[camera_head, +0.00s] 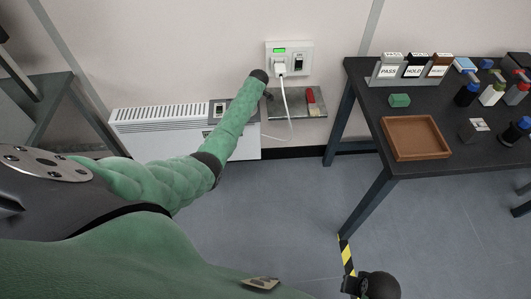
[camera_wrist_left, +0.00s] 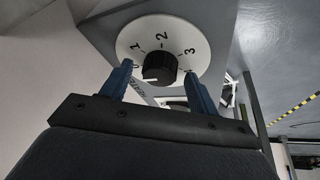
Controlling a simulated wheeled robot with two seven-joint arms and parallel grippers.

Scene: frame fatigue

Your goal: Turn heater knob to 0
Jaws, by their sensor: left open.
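The heater knob (camera_wrist_left: 160,67) is black, on a round white dial (camera_wrist_left: 127,47) with numbers around it; 1, 2 and 3 are readable. Its white mark points to the lower left in the left wrist view, near the zero end of the scale. My left gripper (camera_wrist_left: 157,72) is open, with its blue fingers on either side of the knob; I cannot tell if they touch it. In the head view the white heater (camera_head: 160,125) stands against the wall, and my green left arm covers part of it. My right gripper cannot be made out clearly at the bottom edge.
A wall socket (camera_head: 289,58) with a plugged-in white cable is above the heater. A grey shelf (camera_head: 315,110) with a red item is beside it. A dark table (camera_head: 455,165) with a brown tray (camera_head: 389,138) and several small objects stands at right. Grey floor is open between.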

